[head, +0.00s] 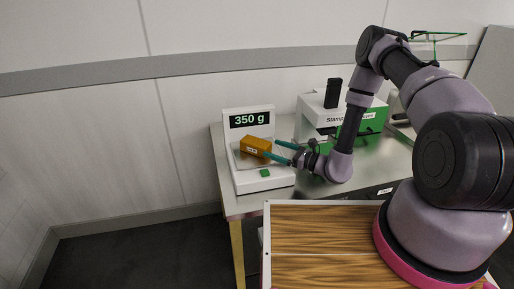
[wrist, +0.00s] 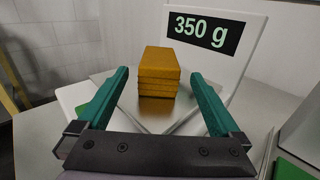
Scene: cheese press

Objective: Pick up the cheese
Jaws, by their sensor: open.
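In the wrist view the cheese (wrist: 159,72) stands ahead, between and beyond the fingers. My gripper (head: 272,150) has green fingers and is open, pointing at the cheese from the right in the head view. The wrist view shows my gripper (wrist: 163,100) with its fingers wide apart and nothing held. The finger tips appear close to the block; contact cannot be told.
A white and green stamping machine (head: 340,118) with a black upright part stands behind and right of the scale. The grey metal table (head: 232,205) has its left edge near the scale. A wood-topped surface (head: 320,240) lies in front.

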